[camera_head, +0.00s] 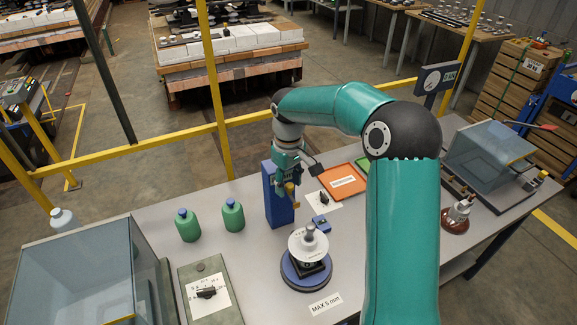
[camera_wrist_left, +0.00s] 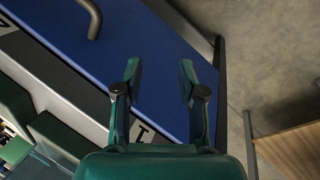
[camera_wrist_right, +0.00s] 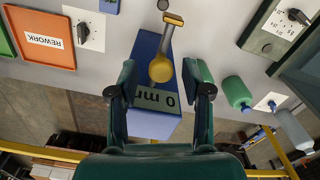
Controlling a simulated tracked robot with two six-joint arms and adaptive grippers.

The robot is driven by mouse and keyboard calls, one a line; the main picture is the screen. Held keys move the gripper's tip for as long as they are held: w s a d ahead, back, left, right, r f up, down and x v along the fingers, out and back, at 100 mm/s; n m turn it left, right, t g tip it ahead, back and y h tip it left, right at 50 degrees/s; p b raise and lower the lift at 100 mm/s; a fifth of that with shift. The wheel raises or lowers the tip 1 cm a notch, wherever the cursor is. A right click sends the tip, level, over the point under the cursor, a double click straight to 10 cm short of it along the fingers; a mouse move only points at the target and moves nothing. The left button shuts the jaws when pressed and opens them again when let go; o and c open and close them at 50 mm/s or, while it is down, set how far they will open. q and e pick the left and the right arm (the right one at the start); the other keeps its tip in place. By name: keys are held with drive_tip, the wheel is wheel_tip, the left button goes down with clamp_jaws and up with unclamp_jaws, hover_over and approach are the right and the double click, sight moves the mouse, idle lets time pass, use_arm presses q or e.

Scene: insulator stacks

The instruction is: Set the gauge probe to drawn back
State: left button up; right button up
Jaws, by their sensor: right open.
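The gauge is a blue post (camera_head: 273,200) standing on the table behind the insulator stack. Its yellow probe knob (camera_head: 290,190) shows beside the post, under my right gripper (camera_head: 286,178). In the right wrist view, the gold ball end of the probe lever (camera_wrist_right: 160,69) lies between the fingertips of my right gripper, which is open; contact cannot be told. The blue post (camera_wrist_right: 150,98) there carries "0 mm" lettering. A white disc of the insulator stack (camera_head: 308,244) sits on a round blue base (camera_head: 290,280). My left gripper (camera_wrist_left: 160,72) is open and empty over a blue surface.
Two green bottles (camera_head: 188,225) stand left of the post. A box with a rotary switch (camera_head: 206,293) and a glass case (camera_head: 75,275) are at front left. An orange tray (camera_head: 344,183) and a small switch plate (camera_head: 323,201) lie right of the post. Another glass case (camera_head: 487,155) stands far right.

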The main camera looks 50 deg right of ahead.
sight(288, 183)
wheel_tip(288, 183, up, 11)
drive_tip(key=shift+r, duration=0.2)
idle(0.6)
